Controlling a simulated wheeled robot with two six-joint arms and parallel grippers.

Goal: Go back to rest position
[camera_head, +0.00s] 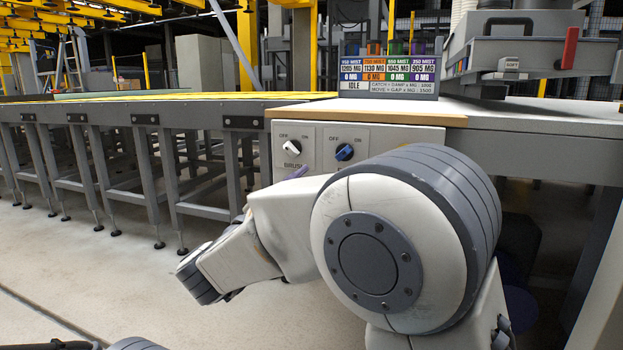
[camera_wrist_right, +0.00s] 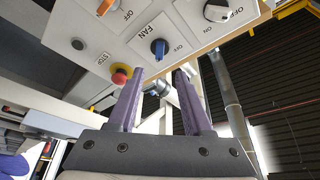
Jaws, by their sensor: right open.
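My right arm fills the centre of the head view in front of the control panel (camera_head: 318,166). A purple finger of my right gripper shows beyond the arm, just below the panel's switches. In the right wrist view my right gripper (camera_wrist_right: 160,74) has its two purple fingers apart with nothing between them. They point up toward the underside-angled panel (camera_wrist_right: 185,22), apart from the knobs as far as I can tell. Only a sliver of my left arm shows at the bottom left of the head view; its gripper is not visible.
The panel has a white knob (camera_head: 291,147) and a blue knob (camera_head: 344,151); a red stop button (camera_wrist_right: 121,75) shows in the wrist view. A conveyor (camera_head: 190,112) runs left. A display reading IDLE (camera_head: 388,78) stands on the bench (camera_head: 530,115). The floor at left is clear.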

